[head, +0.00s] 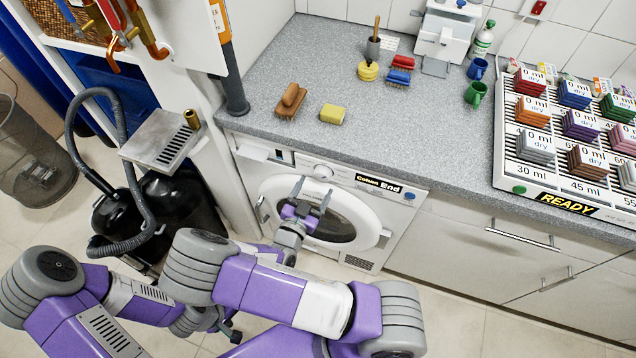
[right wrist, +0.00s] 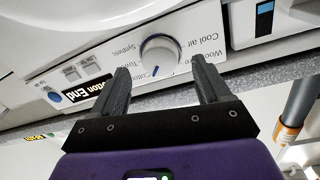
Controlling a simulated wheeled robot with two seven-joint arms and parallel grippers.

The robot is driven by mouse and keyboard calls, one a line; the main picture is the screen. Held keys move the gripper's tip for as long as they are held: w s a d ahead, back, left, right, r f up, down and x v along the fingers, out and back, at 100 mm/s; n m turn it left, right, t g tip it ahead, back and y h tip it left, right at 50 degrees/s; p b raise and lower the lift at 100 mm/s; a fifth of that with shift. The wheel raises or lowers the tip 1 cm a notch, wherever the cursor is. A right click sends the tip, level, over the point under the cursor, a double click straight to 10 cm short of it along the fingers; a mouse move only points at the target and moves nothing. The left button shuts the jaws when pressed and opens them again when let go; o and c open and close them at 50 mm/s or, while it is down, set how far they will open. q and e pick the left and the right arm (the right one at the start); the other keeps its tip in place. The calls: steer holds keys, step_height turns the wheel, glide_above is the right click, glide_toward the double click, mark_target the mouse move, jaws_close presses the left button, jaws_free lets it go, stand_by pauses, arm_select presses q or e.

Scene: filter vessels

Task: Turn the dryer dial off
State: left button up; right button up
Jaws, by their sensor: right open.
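The dryer (head: 392,206) is a white front-loading machine under the counter, with its round door closed. Its dial (head: 322,171) is a pale round knob on the top panel. In the right wrist view the dial (right wrist: 159,55) has a small blue mark on its lower edge, with programme names around it. The display (head: 378,184) reads "Cotton End". My right gripper (head: 312,189) is open in front of the panel. In the right wrist view its fingers (right wrist: 160,66) point at the dial, one to each side, apparently not touching it.
The grey counter (head: 290,60) above holds brushes, a yellow sponge (head: 332,113) and mugs. A rack (head: 520,180) marked "READY" stands at right. A metal drip tray (head: 165,140) and a black vacuum with its hose (head: 75,125) are left of the dryer.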

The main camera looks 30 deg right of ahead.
mark_target(320, 178)
steer(key=shift+x, duration=1.55)
steer(key=shift+c, duration=0.3)
steer(key=c, duration=1)
